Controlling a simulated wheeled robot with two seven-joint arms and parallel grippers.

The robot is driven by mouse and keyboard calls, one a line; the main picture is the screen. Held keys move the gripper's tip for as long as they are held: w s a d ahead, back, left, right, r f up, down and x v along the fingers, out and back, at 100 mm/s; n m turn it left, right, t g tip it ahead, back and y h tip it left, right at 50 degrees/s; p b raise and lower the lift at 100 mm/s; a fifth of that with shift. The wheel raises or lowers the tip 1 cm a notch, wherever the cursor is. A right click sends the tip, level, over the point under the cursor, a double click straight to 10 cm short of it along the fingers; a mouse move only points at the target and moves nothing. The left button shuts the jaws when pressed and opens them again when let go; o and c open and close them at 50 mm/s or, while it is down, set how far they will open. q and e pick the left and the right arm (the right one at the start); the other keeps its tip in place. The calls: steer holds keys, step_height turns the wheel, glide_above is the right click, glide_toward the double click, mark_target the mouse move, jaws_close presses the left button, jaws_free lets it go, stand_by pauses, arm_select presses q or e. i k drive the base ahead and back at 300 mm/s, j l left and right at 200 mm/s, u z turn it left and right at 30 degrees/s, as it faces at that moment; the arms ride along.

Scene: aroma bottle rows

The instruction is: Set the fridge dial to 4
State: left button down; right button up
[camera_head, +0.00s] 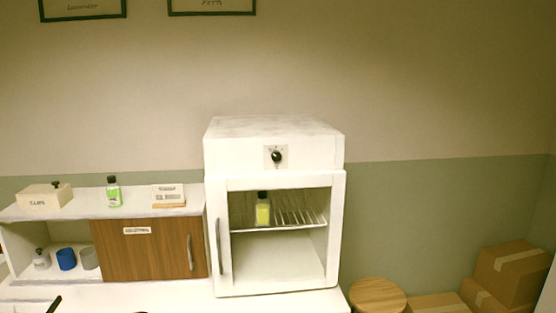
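The white fridge (273,130) stands on the white counter in the middle of the view. Its dial (277,156) is a round black knob on a small pale plate, on the front panel above the door. The marks around the knob are too small to read, so I cannot tell its setting. The fridge front has a vertical handle (219,247) at its left side. Inside, a yellow bottle with a black cap (263,209) stands on the wire shelf. I cannot make out either gripper in this view.
A white shelf unit with a brown wooden door (150,250) stands left of the fridge, with a box (45,196) and green bottle (113,192) on top. Two dark shapes at the lower edge are unclear. A round stool (378,295) and cardboard boxes (512,270) are at right.

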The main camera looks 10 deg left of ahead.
mark_target(276, 155)
steer(key=i+l+u, duration=0.1)
steer(key=l, duration=0.25)
steer(key=i+l, duration=0.2)
steer(key=i+l+u, duration=0.15)
steer(key=l, duration=0.3)
steer(key=i+l, duration=0.15)
steer(key=l, duration=0.2)
steer(key=i+l+u, duration=0.15)
steer(key=l, duration=0.2)
steer(key=i+l, duration=0.1)
steer(key=l, duration=0.3)
steer(key=u, duration=0.05)
